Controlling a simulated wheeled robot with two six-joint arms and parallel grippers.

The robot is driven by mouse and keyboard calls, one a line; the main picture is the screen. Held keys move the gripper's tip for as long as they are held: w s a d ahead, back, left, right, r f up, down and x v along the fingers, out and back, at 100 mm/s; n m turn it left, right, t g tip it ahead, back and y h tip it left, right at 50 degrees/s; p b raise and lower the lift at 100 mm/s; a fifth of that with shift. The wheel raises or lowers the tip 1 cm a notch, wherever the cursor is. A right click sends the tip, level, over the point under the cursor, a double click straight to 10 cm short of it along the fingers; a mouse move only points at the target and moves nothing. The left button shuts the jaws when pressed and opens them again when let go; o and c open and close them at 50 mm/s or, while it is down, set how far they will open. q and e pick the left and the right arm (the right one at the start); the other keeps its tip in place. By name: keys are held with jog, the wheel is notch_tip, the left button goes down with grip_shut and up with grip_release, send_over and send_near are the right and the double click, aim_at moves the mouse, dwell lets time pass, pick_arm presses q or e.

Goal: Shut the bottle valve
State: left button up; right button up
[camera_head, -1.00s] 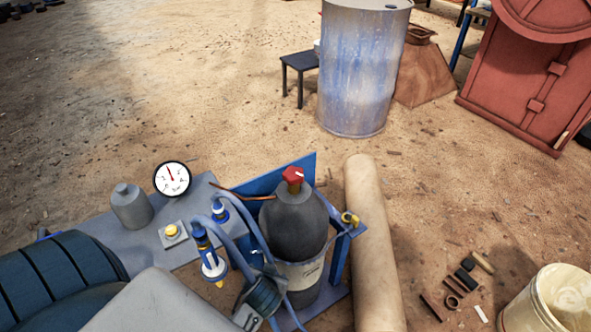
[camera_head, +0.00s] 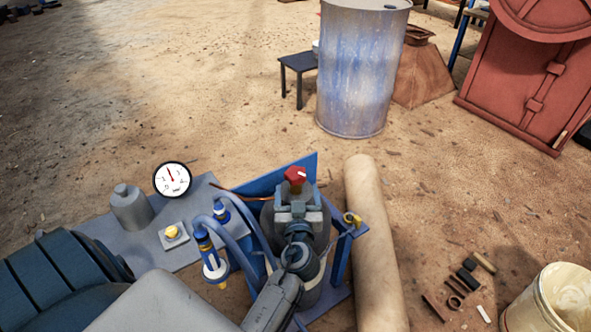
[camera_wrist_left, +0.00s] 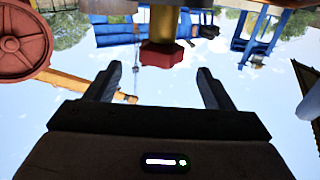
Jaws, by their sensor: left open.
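The bottle valve is a red knob (camera_head: 295,174) with a white mark, on top of the dark grey gas bottle (camera_head: 269,222). The bottle stands upright by a blue panel, its front largely hidden by my left arm. My left gripper (camera_head: 298,190) is open and empty, just on the near side of the red knob. In the left wrist view, which appears upside down, the red knob (camera_wrist_left: 161,55) lies between the lines of the two spread fingers of my left gripper (camera_wrist_left: 157,72), just ahead of their tips. I see no contact. My right gripper is not in view.
A blue bracket with a brass fitting (camera_head: 351,219) stands close right of the bottle. Blue hoses (camera_head: 240,233) loop close on the left. A gauge (camera_head: 172,179) and yellow button (camera_head: 171,232) sit further left. A thick tan roll (camera_head: 374,245) lies to the right.

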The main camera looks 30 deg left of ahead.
aim_at(296, 171)
pick_arm(q)
jog(key=p+x, duration=0.1)
jog(key=x, duration=0.7)
jog(key=shift+w+a+p, duration=0.25)
jog(key=shift+w+p, duration=0.05)
jog(key=shift+p, duration=0.1)
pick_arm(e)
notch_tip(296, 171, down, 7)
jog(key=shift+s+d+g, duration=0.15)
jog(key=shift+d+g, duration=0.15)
pick_arm(q)
jog(key=c, duration=1)
